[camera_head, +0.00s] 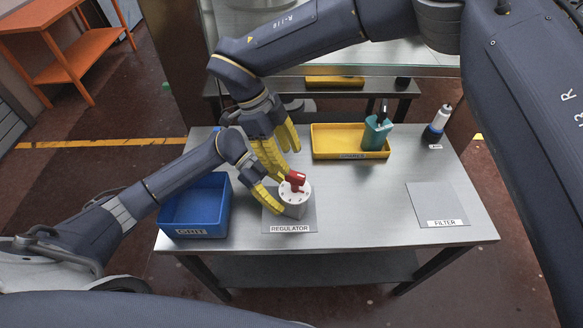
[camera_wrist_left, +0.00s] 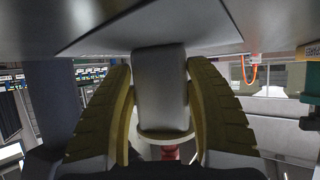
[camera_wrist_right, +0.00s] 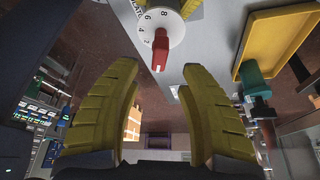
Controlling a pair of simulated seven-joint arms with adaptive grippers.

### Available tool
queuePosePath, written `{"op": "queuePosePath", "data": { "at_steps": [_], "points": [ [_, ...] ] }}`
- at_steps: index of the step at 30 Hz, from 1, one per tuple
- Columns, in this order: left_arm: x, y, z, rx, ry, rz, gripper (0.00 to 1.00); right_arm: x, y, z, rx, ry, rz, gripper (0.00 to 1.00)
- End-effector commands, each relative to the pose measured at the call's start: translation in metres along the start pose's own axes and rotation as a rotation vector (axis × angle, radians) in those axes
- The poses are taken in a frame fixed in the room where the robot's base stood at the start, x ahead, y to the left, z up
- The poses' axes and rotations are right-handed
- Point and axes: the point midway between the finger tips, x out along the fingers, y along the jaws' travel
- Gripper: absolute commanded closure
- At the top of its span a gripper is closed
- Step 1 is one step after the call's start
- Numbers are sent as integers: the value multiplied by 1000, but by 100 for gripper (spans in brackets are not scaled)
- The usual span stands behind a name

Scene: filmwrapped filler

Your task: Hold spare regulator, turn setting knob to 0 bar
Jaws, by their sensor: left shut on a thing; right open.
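The regulator (camera_head: 294,207) is a light grey cylinder on the grey pad labelled REGULATOR (camera_head: 308,222). My left gripper (camera_head: 284,197) is shut around its body, which also shows between the yellow fingers in the left wrist view (camera_wrist_left: 162,90). The red setting knob (camera_head: 296,179) is on top. In the right wrist view, the knob (camera_wrist_right: 160,50) sits on a white dial (camera_wrist_right: 155,22) with 8, 6, 4 and 2 readable. Its handle points down the picture, past the 2; the 0 is not visible. My right gripper (camera_wrist_right: 160,74) is open and empty, its fingers apart from the knob.
A blue GRIT bin (camera_head: 222,205) stands left of the regulator. A yellow tray (camera_head: 330,153) with a teal object (camera_head: 376,133) is behind, and a dark-bottomed bottle (camera_head: 437,124) is at the right. The FILTER pad (camera_head: 436,200) is bare. The table between the pads is clear.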

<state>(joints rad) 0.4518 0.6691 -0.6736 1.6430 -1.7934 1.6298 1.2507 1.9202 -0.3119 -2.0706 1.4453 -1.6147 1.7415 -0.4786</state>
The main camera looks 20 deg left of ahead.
Motion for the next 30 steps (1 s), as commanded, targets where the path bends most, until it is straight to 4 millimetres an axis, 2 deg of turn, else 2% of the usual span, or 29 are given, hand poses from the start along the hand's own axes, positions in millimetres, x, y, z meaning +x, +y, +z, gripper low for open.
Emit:
{"op": "queuePosePath", "data": {
  "at_steps": [6, 12, 27, 28, 30],
  "points": [
    [0, 0, 0, 2, 0, -1, 86, -33, 0, 0, 1, -1, -2, 58],
    [0, -1, 0, 2, 0, -1, 86, -49, -1, 0, 1, 0, -2, 58],
    [-1, -1, -1, 2, 0, -1, 86, -54, 0, 0, -1, 0, -1, 58],
    [0, -1, -1, 2, 0, -1, 43, -54, 0, 0, -1, 0, -1, 58],
    [0, -1, -1, 2, 0, -1, 35, -54, 0, 0, -1, 0, -1, 58]
  ]
}}
